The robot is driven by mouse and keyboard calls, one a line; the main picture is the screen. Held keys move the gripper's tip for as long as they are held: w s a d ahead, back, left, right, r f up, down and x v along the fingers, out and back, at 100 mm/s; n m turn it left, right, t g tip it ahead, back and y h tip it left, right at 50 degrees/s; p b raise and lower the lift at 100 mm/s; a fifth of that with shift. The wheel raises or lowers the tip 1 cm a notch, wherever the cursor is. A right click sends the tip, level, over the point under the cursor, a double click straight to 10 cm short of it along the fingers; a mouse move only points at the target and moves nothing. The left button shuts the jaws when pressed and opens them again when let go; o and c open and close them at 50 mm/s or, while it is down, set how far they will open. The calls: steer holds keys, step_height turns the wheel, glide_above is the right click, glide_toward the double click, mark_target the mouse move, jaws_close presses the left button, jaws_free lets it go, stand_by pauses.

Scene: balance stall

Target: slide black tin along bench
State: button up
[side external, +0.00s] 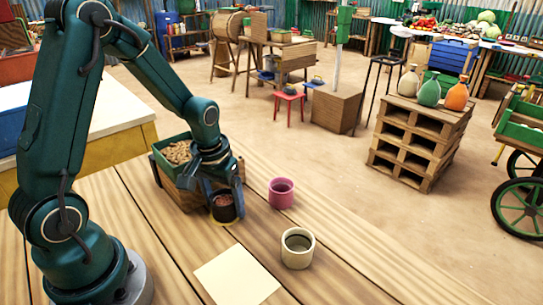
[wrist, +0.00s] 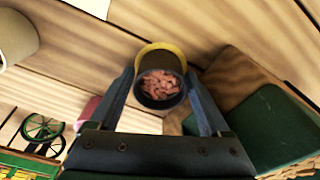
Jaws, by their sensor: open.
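The black tin (side external: 226,213), open at the top with pinkish-red contents, stands upright on the wooden bench (side external: 340,262). In the wrist view the tin (wrist: 160,103) sits between the two fingers, with a yellow edge showing at its base. My gripper (side external: 224,199) is open and low around the tin, one finger on each side. In the wrist view the open gripper (wrist: 160,75) has its fingers close to the tin's sides; I cannot tell whether they touch it.
A pink cup (side external: 281,201) and a cream cup (side external: 297,258) stand to the right of the tin. A cream sheet (side external: 236,275) lies flat in front. A green tray (side external: 159,165) of tan pieces on a wooden crate is close behind my gripper.

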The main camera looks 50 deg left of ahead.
mark_target(238, 278)
steer(key=c, duration=1.2)
steer(key=shift+s+d, duration=1.25)
steer(key=shift+d, duration=1.1)
steer(key=shift+s+d, duration=1.25)
steer(key=shift+d, duration=1.1)
steer(key=shift+s+d, duration=1.25)
steer(key=shift+d, duration=1.1)
steer(key=o, duration=1.5)
steer(key=shift+r, duration=0.1)
steer(key=shift+s+d+r, duration=0.1)
steer(key=shift+s+r, duration=0.05)
steer(key=shift+r, duration=1.1)
steer(key=shift+s+r, duration=0.15)
steer(key=shift+r, duration=1.1)
